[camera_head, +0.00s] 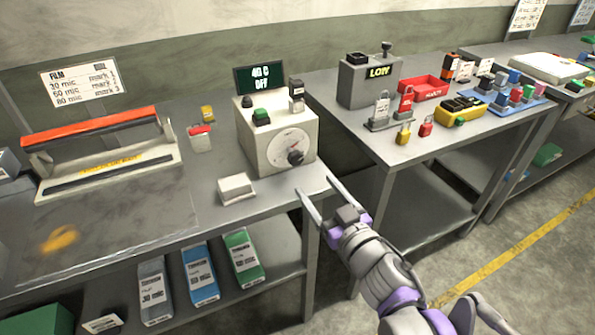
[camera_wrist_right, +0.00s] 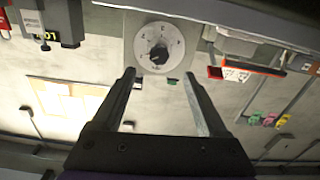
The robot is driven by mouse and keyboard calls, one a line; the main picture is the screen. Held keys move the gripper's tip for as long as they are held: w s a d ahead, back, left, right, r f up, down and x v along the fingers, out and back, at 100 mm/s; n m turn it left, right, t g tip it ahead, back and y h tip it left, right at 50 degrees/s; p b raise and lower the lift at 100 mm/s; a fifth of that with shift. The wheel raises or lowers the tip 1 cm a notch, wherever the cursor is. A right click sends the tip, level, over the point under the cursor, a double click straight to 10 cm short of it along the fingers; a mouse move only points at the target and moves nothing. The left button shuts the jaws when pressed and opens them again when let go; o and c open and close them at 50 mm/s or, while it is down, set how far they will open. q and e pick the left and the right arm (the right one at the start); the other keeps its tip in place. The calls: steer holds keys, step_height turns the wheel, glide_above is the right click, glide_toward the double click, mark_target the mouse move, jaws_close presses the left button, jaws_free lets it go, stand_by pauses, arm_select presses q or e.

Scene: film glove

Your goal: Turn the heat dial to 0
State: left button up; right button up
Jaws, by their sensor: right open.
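The heat dial (camera_head: 295,157) is a black knob on a white scale plate on the front of a cream control box (camera_head: 262,161). A dark display on top of the box reads "40 C OFF" in green (camera_head: 259,76). My right gripper (camera_head: 317,190) is open and empty, in front of and below the dial, apart from it. In the right wrist view the dial (camera_wrist_right: 159,54) lies beyond the two open fingers (camera_wrist_right: 160,80), roughly centred between them. The number at the knob's pointer is too small to read. My left gripper is not in view.
A green button (camera_head: 261,117) and a dark switch (camera_head: 296,96) sit on top of the box. A small white block (camera_head: 236,188) stands before it. A sealer with a red bar (camera_head: 92,127) is at left. A second table with padlocks (camera_head: 403,133) stands at right, past a gap.

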mark_target(298, 161)
steer(key=b+x, duration=0.1)
steer(key=x, duration=0.9)
steer(key=shift+w+r, duration=0.1)
steer(key=shift+w, duration=0.2)
jaws_close()
